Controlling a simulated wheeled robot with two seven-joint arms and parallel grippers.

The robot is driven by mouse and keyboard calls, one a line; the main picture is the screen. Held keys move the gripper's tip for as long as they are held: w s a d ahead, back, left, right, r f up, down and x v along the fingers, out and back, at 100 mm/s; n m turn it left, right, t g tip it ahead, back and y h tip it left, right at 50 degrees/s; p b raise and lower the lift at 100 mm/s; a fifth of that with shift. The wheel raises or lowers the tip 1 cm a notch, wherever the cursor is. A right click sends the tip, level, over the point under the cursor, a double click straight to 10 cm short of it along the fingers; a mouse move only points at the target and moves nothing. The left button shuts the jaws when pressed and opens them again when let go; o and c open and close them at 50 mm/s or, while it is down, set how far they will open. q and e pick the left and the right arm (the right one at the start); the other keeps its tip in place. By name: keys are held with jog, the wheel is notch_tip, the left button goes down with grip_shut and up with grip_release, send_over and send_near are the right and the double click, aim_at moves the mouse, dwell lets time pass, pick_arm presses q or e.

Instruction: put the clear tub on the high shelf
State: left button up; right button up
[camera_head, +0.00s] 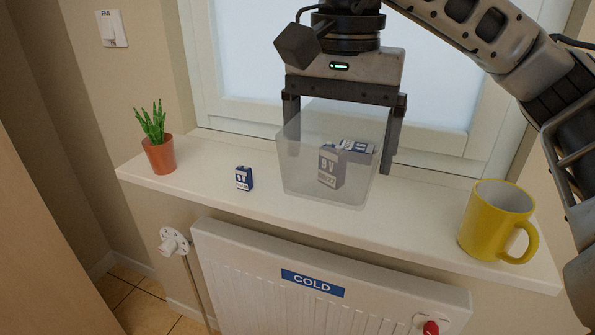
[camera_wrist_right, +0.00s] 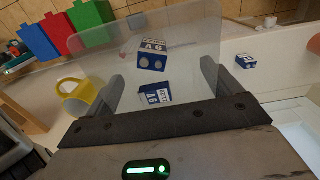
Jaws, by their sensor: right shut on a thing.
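The clear tub (camera_head: 297,180) is a see-through open box at the middle of the windowsill (camera_head: 215,195). Several-sided blue and white 9 V batteries (camera_head: 329,167) lie inside it, two of them showing. My right gripper (camera_head: 340,150) comes down from above and is shut on the tub, with a finger at each side. The tub is upright; I cannot tell if its base touches the sill. In the right wrist view the tub (camera_wrist_right: 190,40) sits between the fingers, with the batteries (camera_wrist_right: 153,55) seen through it. The high shelf cannot be made out. My left gripper is not in view.
Another 9 V battery (camera_head: 244,178) stands on the sill left of the tub. A potted plant (camera_head: 158,153) is at the left end and a yellow mug (camera_head: 490,222) at the right. The window is close behind; a radiator (camera_head: 330,285) is below.

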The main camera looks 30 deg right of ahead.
jog(key=w+d+f, duration=0.2)
jog(key=w, duration=0.1)
jog(key=w+d+f, duration=0.6)
jog(key=shift+w+d+f, duration=0.1)
jog(key=shift+w+d, duration=0.1)
jog(key=shift+w, duration=0.1)
jog(key=shift+w+d+f+p, duration=0.2)
jog(key=shift+w+f+p, duration=0.15)
jog(key=shift+f, duration=0.15)
jog(key=f, duration=0.2)
jog(key=f+p, duration=0.1)
jog(key=shift+w+d+f, duration=0.1)
jog(key=shift+w+d, duration=0.05)
jog(key=shift+d, duration=0.1)
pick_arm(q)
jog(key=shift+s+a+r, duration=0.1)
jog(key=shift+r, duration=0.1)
pick_arm(e)
jog(key=shift+f, duration=0.25)
jog(key=shift+f, duration=0.2)
jog(key=o, duration=0.7)
